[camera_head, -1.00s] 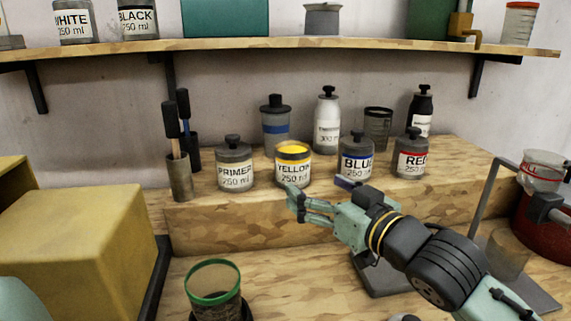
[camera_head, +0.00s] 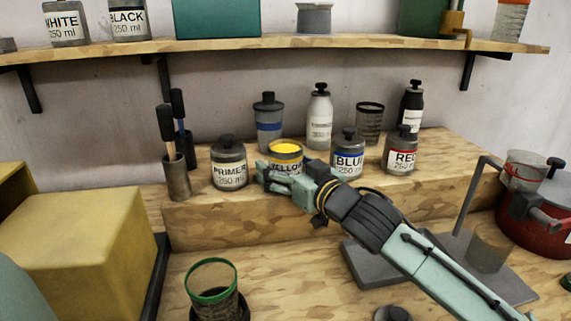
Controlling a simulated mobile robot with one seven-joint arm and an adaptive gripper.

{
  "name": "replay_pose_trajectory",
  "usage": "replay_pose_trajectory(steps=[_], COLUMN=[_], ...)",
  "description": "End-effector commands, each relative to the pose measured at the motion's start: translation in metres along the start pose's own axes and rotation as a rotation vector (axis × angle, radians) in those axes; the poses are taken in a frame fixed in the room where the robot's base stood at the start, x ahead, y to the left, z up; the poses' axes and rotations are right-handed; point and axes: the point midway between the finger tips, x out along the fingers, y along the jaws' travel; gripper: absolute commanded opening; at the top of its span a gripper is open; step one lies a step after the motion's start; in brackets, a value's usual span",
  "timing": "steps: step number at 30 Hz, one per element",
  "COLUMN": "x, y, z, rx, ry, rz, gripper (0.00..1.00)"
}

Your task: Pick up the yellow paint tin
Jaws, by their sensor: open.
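The yellow paint tin (camera_head: 286,151) stands upright on the raised wooden step, with its yellow top showing and its label partly hidden. My gripper (camera_head: 268,178) is open at the front of the tin, its fingers overlapping the lower label in the picture. I cannot tell whether the fingers touch the tin or stand just in front of it. The primer tin (camera_head: 229,165) is close on the left, and the blue tin (camera_head: 347,155) is on the right behind my wrist.
The red tin (camera_head: 401,153) stands farther right. Bottles, including a white one (camera_head: 319,117), stand behind. A brush holder (camera_head: 177,178) is at the left of the step. A shelf (camera_head: 300,43) runs above. A green-rimmed cup (camera_head: 212,285) stands on the lower bench.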

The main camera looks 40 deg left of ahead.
Motion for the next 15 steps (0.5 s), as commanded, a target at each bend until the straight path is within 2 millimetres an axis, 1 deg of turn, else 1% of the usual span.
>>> replay_pose_trajectory(steps=[2,15], x=[-0.0002,-0.0006], y=[0.0001,0.0001], z=[0.0002,0.0000], rx=[0.000,0.000], ry=[0.000,0.000], rz=[0.000,0.000], gripper=[0.79,0.50])
